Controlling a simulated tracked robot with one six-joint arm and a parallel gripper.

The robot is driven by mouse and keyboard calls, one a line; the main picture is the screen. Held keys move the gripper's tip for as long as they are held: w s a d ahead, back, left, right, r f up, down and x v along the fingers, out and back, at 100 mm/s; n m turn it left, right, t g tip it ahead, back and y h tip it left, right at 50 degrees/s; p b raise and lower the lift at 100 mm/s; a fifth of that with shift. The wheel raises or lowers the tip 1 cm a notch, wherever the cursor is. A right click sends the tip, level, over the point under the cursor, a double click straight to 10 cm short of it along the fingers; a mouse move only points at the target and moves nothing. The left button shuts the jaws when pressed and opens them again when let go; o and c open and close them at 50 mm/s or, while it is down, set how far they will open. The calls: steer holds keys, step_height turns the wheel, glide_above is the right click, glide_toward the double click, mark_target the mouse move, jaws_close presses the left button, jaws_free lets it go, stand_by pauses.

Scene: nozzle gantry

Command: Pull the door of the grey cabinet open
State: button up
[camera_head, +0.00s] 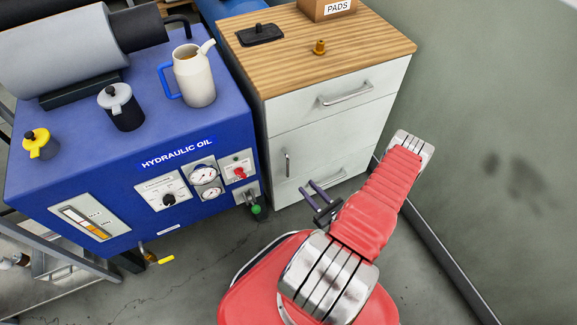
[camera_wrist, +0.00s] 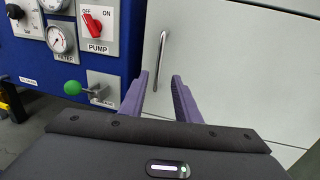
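The grey cabinet (camera_head: 330,132) with a wooden top stands right of the blue hydraulic unit. Its door (camera_head: 318,148) is shut, with an upright bar handle (camera_head: 287,164) near its left edge. In the wrist view the pale door (camera_wrist: 230,70) fills the right side, and the handle (camera_wrist: 161,60) rises straight ahead. My gripper (camera_head: 307,188) is in front of the cabinet, low and a little right of the handle in the head view. In the wrist view my gripper (camera_wrist: 156,80) is open and empty; the handle's lower end shows between the fingertips, apparently beyond them.
The hydraulic unit (camera_head: 125,175) stands close on the left, with a green-knobbed lever (camera_head: 256,210) near the cabinet. A drawer handle (camera_head: 347,94) is above the door. A wall (camera_head: 490,130) borders the right. An oil jug (camera_head: 194,75) stands on the unit.

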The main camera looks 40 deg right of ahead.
steer(key=shift+w, duration=0.15)
glide_above(288, 175)
steer(key=shift+w+d, duration=0.2)
steer(key=shift+w, duration=0.05)
stand_by(0.9)
steer(key=shift+c, duration=0.2)
jaws_close()
